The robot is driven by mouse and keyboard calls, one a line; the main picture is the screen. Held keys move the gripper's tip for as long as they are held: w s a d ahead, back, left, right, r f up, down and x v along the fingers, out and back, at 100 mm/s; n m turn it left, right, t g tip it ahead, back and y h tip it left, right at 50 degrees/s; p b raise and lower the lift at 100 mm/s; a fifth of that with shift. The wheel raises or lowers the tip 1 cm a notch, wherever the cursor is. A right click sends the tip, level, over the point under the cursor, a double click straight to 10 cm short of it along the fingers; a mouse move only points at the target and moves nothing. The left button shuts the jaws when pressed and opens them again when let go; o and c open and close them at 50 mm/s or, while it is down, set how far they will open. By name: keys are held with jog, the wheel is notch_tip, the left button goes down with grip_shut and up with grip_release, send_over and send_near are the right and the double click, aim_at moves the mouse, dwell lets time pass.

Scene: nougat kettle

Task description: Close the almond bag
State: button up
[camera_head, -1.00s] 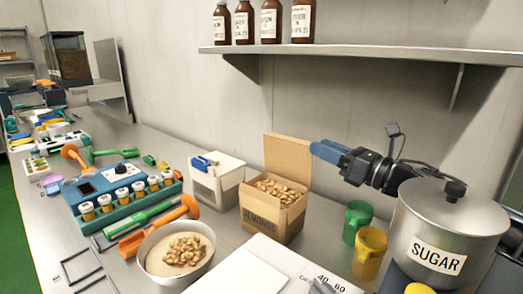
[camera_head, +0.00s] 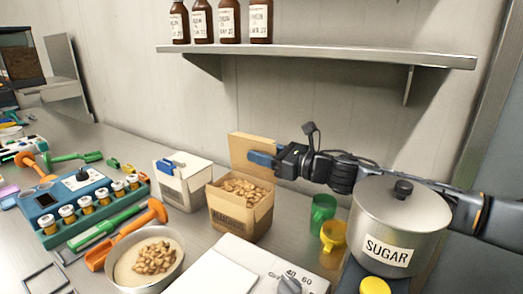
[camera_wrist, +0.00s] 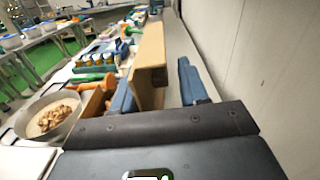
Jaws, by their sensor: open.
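The almond bag (camera_head: 232,220) is an open brown box-like bag labelled ALMONDS, full of almonds, on the counter. Its back flap (camera_head: 240,151) stands upright, so its top is open. My gripper (camera_head: 263,159) reaches in from the right at the flap, with one blue finger showing in front of it. In the wrist view the flap (camera_wrist: 151,62) stands between the two open blue fingers, nearer the left one. Contact with either finger cannot be told. The other finger is hidden behind the flap in the head view.
A white bin (camera_head: 183,185) stands left of the bag, and a bowl of nuts (camera_head: 145,262) in front left. Green (camera_head: 322,212) and yellow (camera_head: 333,236) cups and the sugar pot (camera_head: 392,225) stand to the right. A shelf (camera_head: 320,54) with bottles is above.

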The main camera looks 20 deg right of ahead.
jog(key=shift+w+a, duration=0.15)
jog(key=shift+w, duration=0.05)
grip_shut()
dwell(0.4)
